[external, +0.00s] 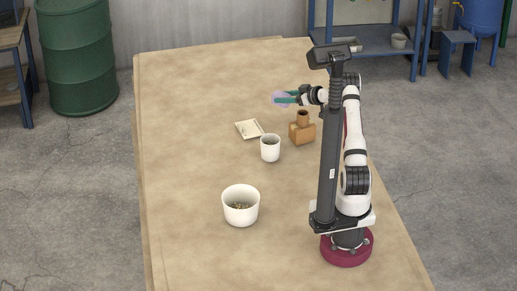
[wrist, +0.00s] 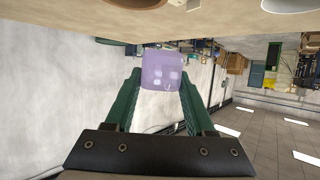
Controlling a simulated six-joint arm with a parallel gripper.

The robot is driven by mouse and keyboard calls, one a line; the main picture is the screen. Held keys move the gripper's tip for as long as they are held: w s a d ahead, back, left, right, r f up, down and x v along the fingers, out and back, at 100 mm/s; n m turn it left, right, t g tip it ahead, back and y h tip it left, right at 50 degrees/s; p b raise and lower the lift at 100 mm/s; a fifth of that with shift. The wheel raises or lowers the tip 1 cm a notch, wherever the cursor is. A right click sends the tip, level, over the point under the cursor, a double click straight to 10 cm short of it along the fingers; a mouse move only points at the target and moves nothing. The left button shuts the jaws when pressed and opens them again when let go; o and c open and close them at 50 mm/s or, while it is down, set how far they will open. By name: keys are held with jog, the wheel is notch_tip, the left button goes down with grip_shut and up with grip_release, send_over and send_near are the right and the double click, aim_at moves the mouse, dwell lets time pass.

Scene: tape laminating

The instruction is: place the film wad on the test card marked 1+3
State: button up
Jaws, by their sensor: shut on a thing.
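A translucent purple block, which I take to be the film wad (wrist: 162,70), sits between the green fingers of my gripper (wrist: 160,84). The fingers are shut on its sides. In the external view the film wad (external: 277,98) is held at the tip of my gripper (external: 286,98), above the far part of the table. A flat cream card (external: 249,129) lies on the table, nearer the camera and a little left of the held wad. It has small dark marks that are too small to read, so I cannot tell whether it says 1+3.
A small white cup (external: 270,154) stands just in front of the card. An orange-brown block with a round neck (external: 302,132) stands to its right. A larger white bowl (external: 241,212) with small bits inside stands nearer. The left side of the table (external: 185,150) is clear.

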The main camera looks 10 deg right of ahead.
jog(key=w+a+f, duration=0.1)
jog(key=a+f, duration=0.2)
jog(key=w+a+f, duration=0.1)
jog(key=a+f, duration=0.3)
jog(key=w+a+f, duration=0.1)
jog(key=a+f, duration=0.2)
jog(key=shift+a+f, duration=0.25)
jog(key=shift+a, duration=0.1)
jog(key=shift+f, duration=0.35)
jog(key=shift+f, duration=0.25)
jog(key=o, duration=1.3)
